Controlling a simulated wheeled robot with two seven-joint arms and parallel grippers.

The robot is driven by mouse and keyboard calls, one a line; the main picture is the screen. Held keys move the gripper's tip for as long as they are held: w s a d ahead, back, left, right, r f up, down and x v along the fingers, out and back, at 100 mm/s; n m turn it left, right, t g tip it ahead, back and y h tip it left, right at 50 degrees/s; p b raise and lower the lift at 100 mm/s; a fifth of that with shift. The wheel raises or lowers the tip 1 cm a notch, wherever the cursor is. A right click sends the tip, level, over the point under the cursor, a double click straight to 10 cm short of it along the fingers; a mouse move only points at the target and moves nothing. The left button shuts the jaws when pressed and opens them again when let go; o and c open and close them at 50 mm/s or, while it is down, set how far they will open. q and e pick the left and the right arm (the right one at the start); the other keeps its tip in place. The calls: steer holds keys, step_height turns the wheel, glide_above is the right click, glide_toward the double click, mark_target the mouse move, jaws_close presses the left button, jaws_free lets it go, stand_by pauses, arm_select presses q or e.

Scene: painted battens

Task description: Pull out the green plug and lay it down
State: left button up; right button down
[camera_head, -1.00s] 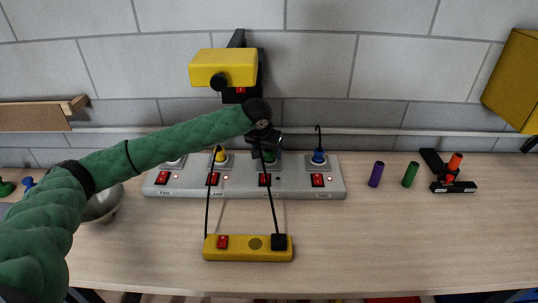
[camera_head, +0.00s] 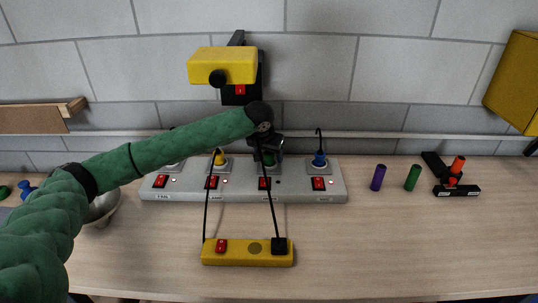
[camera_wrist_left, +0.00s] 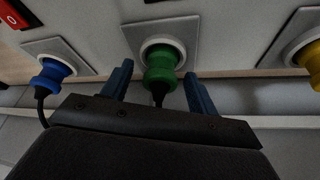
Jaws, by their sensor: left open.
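The green plug (camera_head: 268,160) sits in the third socket of the grey power strip (camera_head: 240,193), partly hidden by my left gripper in the head view. In the left wrist view the green plug (camera_wrist_left: 162,72) is seated in a round white socket, with its cord running down toward the gripper. My left gripper (camera_wrist_left: 160,85) is open, with one blue finger on each side of the plug and gaps visible between. In the head view the left gripper (camera_head: 266,150) is over that socket. My right gripper is not in view.
A yellow plug (camera_head: 220,159) and a blue plug (camera_head: 319,159) sit in neighbouring sockets. A yellow extension block (camera_head: 247,252) lies in front with black cords. Purple (camera_head: 378,177) and green (camera_head: 412,178) cylinders stand right. A bowl (camera_head: 103,207) is left. The front right table is clear.

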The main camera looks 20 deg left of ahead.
mark_target(269, 153)
arm_select(q)
steer(key=c, duration=1.2)
steer(key=shift+o, duration=0.2)
steer(key=shift+r, duration=0.15)
steer(key=shift+r+p, duration=1.45)
